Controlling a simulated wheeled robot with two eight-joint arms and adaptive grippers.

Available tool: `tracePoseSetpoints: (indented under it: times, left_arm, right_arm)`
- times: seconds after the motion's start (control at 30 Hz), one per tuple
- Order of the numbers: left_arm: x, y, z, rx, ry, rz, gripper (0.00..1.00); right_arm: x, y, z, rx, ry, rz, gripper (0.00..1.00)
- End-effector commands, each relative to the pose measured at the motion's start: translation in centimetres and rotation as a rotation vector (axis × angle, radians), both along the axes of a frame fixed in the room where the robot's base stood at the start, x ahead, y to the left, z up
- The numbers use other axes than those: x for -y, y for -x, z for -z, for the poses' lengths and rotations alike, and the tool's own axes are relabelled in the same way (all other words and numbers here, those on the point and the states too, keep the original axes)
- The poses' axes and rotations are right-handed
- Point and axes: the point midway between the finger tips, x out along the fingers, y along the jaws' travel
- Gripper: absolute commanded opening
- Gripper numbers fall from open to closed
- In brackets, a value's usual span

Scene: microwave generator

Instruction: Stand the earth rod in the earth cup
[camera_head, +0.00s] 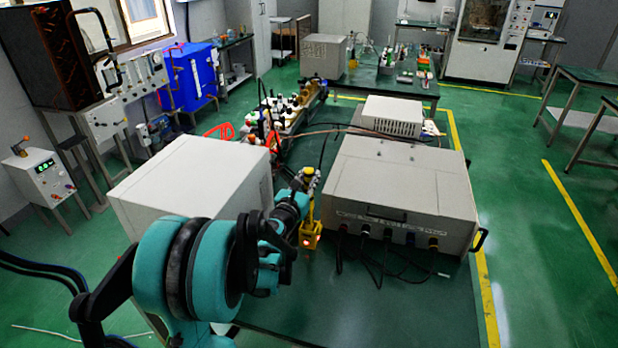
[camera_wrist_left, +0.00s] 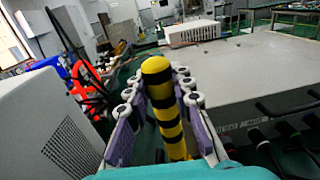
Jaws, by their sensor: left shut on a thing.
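The earth rod (camera_wrist_left: 163,100), banded yellow and black with a yellow rounded end, stands between the purple-padded fingers of my left gripper (camera_wrist_left: 158,118) in the left wrist view. The gripper is shut on it. In the head view my left gripper (camera_head: 304,186) is over the bench between two pale cabinets, and the rod (camera_head: 310,208) hangs roughly upright below it. A yellow holder, apparently the earth cup (camera_head: 310,236), with a small orange glow, is at the rod's lower end. I cannot tell whether the rod's tip is inside it. My right gripper is not in view.
A large pale cabinet (camera_head: 405,185) with front sockets and black cables stands close on the right. A plain white cabinet (camera_head: 195,178) stands on the left. Cables and small parts (camera_head: 285,110) lie behind. The green bench top (camera_head: 400,310) is clear in front.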

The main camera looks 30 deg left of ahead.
Motion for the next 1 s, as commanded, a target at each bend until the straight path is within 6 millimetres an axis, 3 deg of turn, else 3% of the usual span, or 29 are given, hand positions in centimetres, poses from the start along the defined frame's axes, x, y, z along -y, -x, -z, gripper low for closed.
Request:
tracePoseSetpoints:
  times: [0.37,0.4,0.47,0.5,0.83,1.0]
  left_arm:
    - [0.0,0.0,0.3,0.000,0.000,0.000,0.00]
    - [0.0,0.0,0.3,0.000,0.000,0.000,0.27]
    - [0.0,0.0,0.3,0.000,0.000,0.000,0.43]
    - [0.0,0.0,0.3,0.000,0.000,0.000,0.46]
    - [0.0,0.3,0.3,0.000,0.000,0.000,0.46]
    - [0.4,2.7,0.3,0.000,0.000,-0.002,0.46]
  right_arm:
    - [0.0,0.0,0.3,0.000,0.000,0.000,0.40]
    - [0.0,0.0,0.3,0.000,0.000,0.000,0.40]
    - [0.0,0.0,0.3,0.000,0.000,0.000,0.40]
    - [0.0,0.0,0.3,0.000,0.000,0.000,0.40]
    - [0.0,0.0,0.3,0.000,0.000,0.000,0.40]
    - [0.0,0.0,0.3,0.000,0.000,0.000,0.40]
